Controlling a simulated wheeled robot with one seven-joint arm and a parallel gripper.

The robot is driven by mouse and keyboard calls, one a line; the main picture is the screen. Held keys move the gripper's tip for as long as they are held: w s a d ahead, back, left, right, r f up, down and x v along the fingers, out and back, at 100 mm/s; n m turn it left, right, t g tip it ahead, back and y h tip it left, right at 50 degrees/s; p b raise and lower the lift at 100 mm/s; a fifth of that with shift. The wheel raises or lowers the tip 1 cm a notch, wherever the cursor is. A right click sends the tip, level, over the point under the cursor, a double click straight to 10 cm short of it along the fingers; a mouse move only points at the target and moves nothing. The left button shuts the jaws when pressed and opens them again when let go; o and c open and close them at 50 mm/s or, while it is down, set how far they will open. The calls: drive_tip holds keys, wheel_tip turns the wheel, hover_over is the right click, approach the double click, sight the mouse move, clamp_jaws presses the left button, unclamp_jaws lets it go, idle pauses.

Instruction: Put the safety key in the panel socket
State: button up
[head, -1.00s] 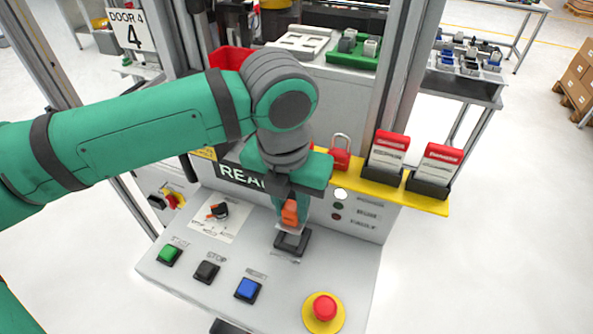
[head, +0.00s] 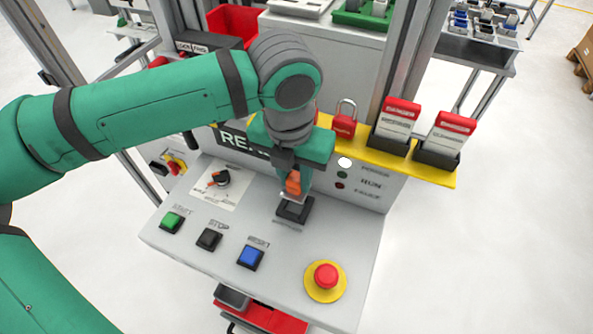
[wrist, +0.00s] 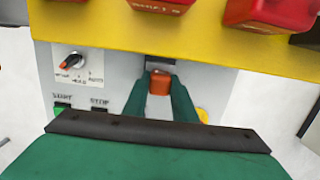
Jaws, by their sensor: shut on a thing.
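My gripper (head: 292,190) is shut on the orange safety key (head: 293,183), just above the black panel socket (head: 294,210). In the wrist view the orange key (wrist: 160,83) sits between my two green fingers (wrist: 160,98). The socket lies in the sloped grey panel, behind the blue button. In the head view the key's lower end is close to the socket; I cannot tell whether it is inside or only over it. A dark edge of the socket (wrist: 160,61) shows beyond the key in the wrist view.
The panel carries a green button (head: 172,221), a black button (head: 209,239), a blue button (head: 250,256), a red emergency stop (head: 326,276) and a selector switch (head: 222,178). A yellow shelf (head: 373,150) with a red padlock (head: 344,124) and red-topped tags (head: 400,122) stands close behind my gripper.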

drive_tip(key=shift+f, duration=2.3)
drive_tip(key=shift+f, duration=0.1)
drive_tip(key=o, duration=1.2)
drive_tip(key=shift+c, duration=0.2)
drive_tip(key=r, duration=0.7)
drive_tip(key=s+r, duration=0.1)
drive_tip(key=r, duration=0.2)
drive_tip(key=shift+s+a+r, duration=0.1)
drive_tip(key=shift+a+r, duration=0.15)
drive_tip(key=shift+r, duration=0.15)
